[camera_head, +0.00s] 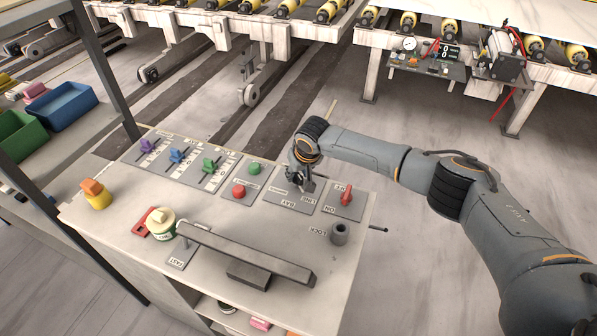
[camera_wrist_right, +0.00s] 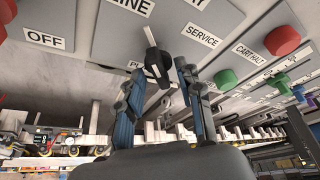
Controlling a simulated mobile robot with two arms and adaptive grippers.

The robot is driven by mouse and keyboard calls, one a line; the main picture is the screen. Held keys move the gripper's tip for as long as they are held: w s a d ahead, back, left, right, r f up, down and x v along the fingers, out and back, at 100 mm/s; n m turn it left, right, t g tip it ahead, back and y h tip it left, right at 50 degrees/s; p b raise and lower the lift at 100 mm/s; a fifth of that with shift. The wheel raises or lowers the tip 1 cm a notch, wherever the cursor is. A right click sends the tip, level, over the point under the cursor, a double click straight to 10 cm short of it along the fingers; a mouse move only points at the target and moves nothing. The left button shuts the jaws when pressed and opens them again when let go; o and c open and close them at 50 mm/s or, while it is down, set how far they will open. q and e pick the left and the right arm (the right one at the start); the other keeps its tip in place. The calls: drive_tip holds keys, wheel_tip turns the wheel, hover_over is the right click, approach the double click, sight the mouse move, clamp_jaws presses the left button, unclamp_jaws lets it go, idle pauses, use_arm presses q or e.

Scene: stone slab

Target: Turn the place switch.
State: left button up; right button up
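The place switch appears to be the black rotary knob (camera_wrist_right: 155,62) on a grey plate in the right wrist view. Labels reading LINE and SERVICE sit around it, and a third label starting with "P" is partly hidden. My right gripper (camera_wrist_right: 159,75) is open, with one finger on each side of the knob's lower part. I cannot tell whether the fingers touch it. In the head view my right gripper (camera_head: 304,184) is over the plate (camera_head: 279,193) at the panel's back right and hides most of the knob. My left gripper is not in view.
A red ON/OFF switch (camera_head: 347,195) stands just right of my gripper. Red (camera_head: 239,191) and green (camera_head: 254,168) buttons stand to its left, with several coloured sliders beyond. A LOCK cylinder (camera_head: 339,235) and a long grey bar (camera_head: 247,254) lie nearer the front.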

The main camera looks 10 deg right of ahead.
drive_tip(key=shift+c, duration=0.6)
clamp_jaws()
